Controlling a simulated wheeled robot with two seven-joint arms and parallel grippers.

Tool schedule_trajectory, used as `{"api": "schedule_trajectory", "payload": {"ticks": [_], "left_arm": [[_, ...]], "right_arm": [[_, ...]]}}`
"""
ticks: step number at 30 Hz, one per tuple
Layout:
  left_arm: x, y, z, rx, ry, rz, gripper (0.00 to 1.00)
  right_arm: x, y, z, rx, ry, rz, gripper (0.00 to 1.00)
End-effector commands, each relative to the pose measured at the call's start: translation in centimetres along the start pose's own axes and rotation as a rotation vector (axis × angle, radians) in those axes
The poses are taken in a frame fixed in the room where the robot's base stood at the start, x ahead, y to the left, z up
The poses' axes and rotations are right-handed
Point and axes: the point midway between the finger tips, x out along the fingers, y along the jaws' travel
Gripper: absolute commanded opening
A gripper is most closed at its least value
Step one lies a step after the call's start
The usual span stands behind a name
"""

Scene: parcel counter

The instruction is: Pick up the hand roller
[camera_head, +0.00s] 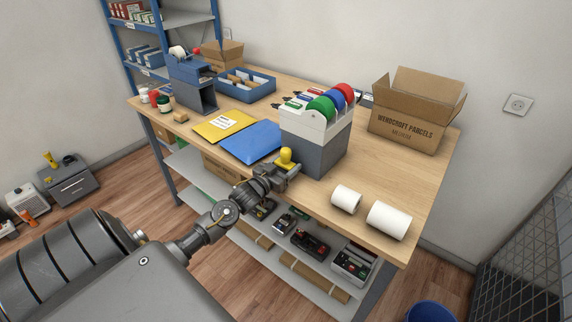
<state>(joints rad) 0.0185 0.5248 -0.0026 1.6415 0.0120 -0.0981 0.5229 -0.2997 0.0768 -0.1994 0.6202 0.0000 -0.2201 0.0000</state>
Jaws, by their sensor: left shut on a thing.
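A small yellow piece, the visible part of the hand roller (286,156), shows at the front edge of the wooden counter, just left of the grey box with the tape rolls. My left gripper (287,169) is shut on it. The gripper's fingers hide its lower part, and I cannot tell whether it touches the counter. My right gripper is not in view.
The grey tape dispenser box (316,142) stands close right of the gripper. A blue envelope (251,142) lies to the left. White paper rolls (389,220) lie front right; an open carton (411,110) stands behind them. Bare counter (375,172) lies between.

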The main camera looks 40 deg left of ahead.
Motion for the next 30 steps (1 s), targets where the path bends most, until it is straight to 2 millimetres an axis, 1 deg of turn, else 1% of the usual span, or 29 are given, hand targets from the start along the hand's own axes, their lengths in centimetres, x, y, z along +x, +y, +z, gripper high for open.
{"api": "schedule_trajectory", "payload": {"ticks": [5,8,11,16,17,21,24,30], "left_arm": [[0.0,0.0,-1.5,0.002,0.005,0.002,0.38],[0.0,-0.1,-3.1,0.002,0.006,0.001,0.38],[-1.6,-1.0,-5.1,0.005,0.004,0.001,0.38],[-4.5,-2.6,-9.1,0.007,0.003,0.002,0.38],[-5.3,-3.1,-9.2,0.006,0.000,0.001,0.38],[-8.2,-4.8,-10.6,0.006,-0.002,0.001,0.38],[-9.8,-5.7,-11.5,0.003,-0.002,0.000,0.38],[-11.6,-6.8,-12.6,0.000,0.001,0.001,0.38]], "right_arm": [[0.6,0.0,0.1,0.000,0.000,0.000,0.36],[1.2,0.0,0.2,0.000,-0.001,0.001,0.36],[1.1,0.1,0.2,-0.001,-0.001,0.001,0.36],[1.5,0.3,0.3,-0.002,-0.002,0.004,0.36],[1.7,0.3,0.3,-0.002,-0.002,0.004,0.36],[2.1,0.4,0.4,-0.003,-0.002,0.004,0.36],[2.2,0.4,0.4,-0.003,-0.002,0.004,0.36],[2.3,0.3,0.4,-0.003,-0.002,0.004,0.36]]}}
